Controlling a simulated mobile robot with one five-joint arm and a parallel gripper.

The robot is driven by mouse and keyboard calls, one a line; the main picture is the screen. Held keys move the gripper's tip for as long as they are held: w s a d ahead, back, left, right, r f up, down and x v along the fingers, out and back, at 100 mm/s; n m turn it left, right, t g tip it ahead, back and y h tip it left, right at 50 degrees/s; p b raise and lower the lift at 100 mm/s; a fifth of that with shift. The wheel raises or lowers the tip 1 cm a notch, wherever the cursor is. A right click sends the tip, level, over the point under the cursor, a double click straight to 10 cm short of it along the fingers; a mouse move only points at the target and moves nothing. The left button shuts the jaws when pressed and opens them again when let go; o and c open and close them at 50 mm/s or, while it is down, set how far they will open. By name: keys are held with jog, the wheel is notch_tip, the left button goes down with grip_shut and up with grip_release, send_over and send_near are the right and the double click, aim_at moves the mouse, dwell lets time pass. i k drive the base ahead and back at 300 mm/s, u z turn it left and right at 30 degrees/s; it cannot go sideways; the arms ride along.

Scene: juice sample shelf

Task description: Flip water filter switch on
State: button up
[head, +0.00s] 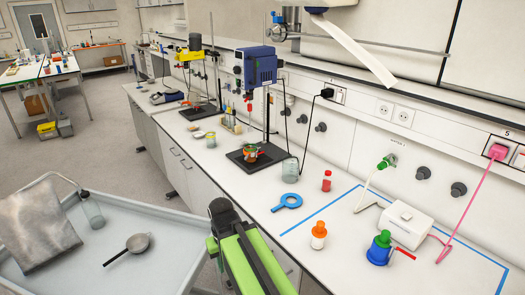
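A white box-shaped unit (405,228), which looks like the water filter, sits on the bench inside a blue tape outline at the right. A small pale raised part (406,214) on its top may be the switch; its position is too small to tell. A pale hose (368,190) runs from near the unit to a green wall tap (386,162). A pink cable (466,210) runs from near the unit up to a pink plug (497,152) in a wall socket. My green and black arm shows at the bottom centre, left of and apart from the unit. I see no gripper fingers.
A blue bottle with a green cap (380,249) and an orange-capped bottle (319,236) stand in front of the unit. A grey tray (150,262) is at lower left.

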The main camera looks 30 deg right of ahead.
aim_at(406, 215)
jog(key=z, duration=1.55)
jog(key=i, duration=0.65)
jog(key=u, duration=0.9)
